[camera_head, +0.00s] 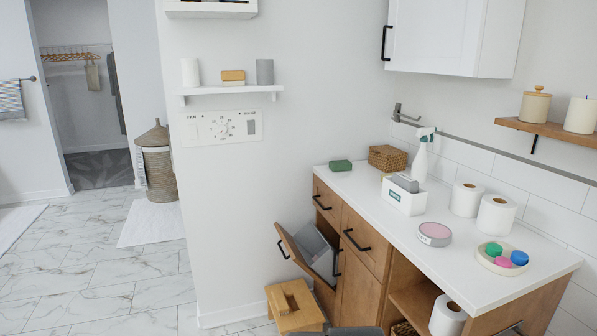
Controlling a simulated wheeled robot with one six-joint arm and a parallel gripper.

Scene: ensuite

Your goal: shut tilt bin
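The tilt bin (297,257) is at the left end of the wooden cabinet, below a drawer. Its wooden front leans outward to the left, so the bin stands open. My gripper is not in view. A dark grey shape at the bottom edge is too cropped to identify.
A wooden step stool (294,306) stands on the floor close below the tilted front. The white counter (385,208) holds toilet rolls, a spray bottle and small containers. A wall corner (215,250) is left of the cabinet. Marble floor (110,280) is open further left.

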